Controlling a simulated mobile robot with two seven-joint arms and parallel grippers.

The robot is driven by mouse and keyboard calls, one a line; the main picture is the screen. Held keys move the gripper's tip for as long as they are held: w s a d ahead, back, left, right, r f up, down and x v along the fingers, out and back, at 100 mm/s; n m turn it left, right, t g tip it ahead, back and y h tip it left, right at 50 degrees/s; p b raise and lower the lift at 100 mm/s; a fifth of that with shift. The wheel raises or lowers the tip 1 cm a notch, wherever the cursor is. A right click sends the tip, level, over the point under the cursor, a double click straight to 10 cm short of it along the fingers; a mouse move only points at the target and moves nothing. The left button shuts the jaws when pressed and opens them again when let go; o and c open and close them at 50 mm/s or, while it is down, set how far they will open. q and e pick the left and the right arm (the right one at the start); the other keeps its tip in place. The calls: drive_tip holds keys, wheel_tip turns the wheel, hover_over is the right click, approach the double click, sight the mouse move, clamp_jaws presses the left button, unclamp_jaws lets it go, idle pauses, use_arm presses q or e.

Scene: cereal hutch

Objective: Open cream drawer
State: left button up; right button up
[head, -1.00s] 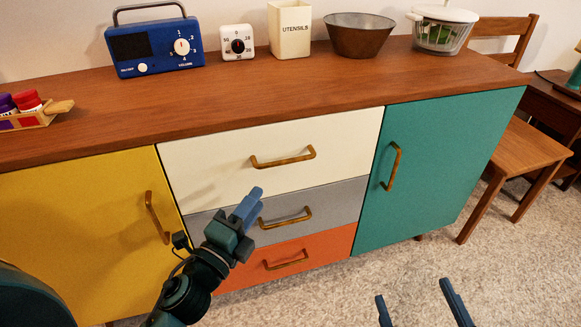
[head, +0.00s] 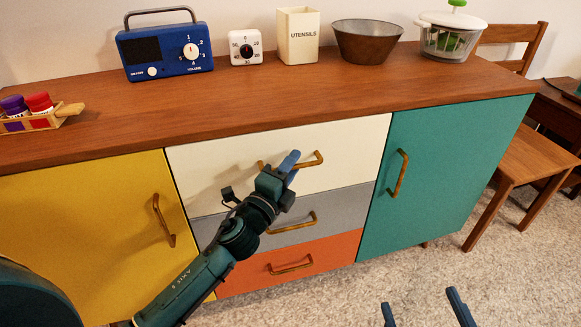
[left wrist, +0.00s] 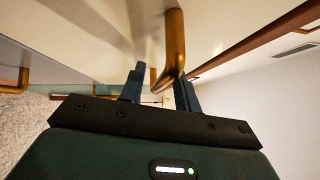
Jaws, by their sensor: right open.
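The cream drawer (head: 350,140) is the top drawer in the middle of the sideboard and sits flush and shut. Its brass handle (head: 317,160) is partly hidden behind my left gripper (head: 290,162). In the left wrist view the handle (left wrist: 175,45) reaches in between the two fingers of my left gripper (left wrist: 162,80), nearer the right finger. The fingers stand apart, with a gap beside the handle on the left. I cannot tell whether the right finger touches it. My right gripper (head: 424,309) is open and empty, low over the carpet at the bottom of the head view.
Below are a grey drawer (head: 335,205) and an orange drawer (head: 335,250). A yellow door (head: 90,225) is left, a teal door (head: 440,170) right. A radio (head: 165,50), timer, utensils box, bowl and salad spinner stand on top. A chair (head: 525,160) is at right.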

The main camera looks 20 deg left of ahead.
use_arm(q)
drive_tip(key=shift+c, duration=0.2)
clamp_jaws()
idle(0.3)
drive_tip(key=shift+s, duration=0.1)
